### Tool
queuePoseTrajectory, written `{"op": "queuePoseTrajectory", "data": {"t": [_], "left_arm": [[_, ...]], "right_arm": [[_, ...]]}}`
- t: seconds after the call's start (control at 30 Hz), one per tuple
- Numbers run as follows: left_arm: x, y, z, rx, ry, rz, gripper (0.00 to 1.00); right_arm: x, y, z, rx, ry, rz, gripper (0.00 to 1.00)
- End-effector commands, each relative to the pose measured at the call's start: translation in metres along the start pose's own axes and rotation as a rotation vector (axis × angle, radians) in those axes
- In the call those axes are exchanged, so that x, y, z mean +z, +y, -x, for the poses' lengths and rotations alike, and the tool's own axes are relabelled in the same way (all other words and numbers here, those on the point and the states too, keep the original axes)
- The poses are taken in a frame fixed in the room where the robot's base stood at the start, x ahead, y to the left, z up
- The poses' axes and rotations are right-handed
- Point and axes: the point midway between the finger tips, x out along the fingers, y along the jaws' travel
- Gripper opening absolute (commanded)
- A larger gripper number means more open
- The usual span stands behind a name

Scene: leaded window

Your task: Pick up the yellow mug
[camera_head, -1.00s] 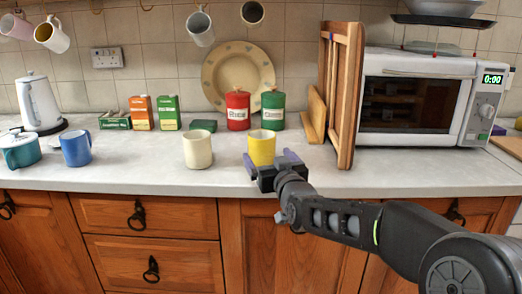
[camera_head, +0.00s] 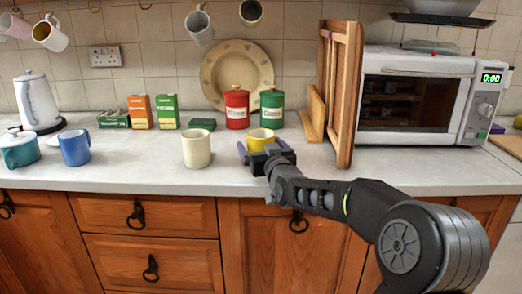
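The yellow mug (camera_head: 261,136) stands upright on the counter, right of a cream mug (camera_head: 196,148). My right gripper (camera_head: 262,148) is at the front of the yellow mug, with its fingers apart, one on each side of the mug. The gripper hides the lower part of the mug. I cannot tell whether the fingers touch it. My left gripper is not in view.
A red canister (camera_head: 237,108) and a green canister (camera_head: 272,108) stand close behind the mug. A wooden rack (camera_head: 342,95) and a microwave (camera_head: 415,98) are to the right. A blue mug (camera_head: 75,148) and a kettle (camera_head: 38,103) are at the left. The counter (camera_head: 135,172) is clear front left.

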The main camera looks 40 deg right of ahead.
Motion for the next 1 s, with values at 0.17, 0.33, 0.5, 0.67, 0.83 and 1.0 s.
{"op": "queuePoseTrajectory", "data": {"t": [0.17, 0.33, 0.5, 0.67, 0.83, 1.0], "left_arm": [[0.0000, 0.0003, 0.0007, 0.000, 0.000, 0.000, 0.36], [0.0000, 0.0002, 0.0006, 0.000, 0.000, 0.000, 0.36], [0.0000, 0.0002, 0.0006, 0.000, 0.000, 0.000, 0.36], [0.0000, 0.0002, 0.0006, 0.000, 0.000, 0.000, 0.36], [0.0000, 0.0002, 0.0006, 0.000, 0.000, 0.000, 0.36], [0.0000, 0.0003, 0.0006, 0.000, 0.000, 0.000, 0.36]], "right_arm": [[0.0001, 0.0000, -0.0094, 0.000, 0.000, 0.000, 0.92], [0.0001, 0.0000, -0.0089, 0.000, 0.000, 0.000, 0.92], [0.0001, 0.0000, -0.0088, 0.000, 0.000, 0.000, 0.92], [0.0001, 0.0000, -0.0087, 0.000, 0.000, 0.000, 0.92], [0.0000, 0.0000, -0.0087, 0.000, 0.000, 0.000, 0.81], [0.0000, 0.0000, -0.0087, 0.000, 0.000, 0.000, 0.67]]}}
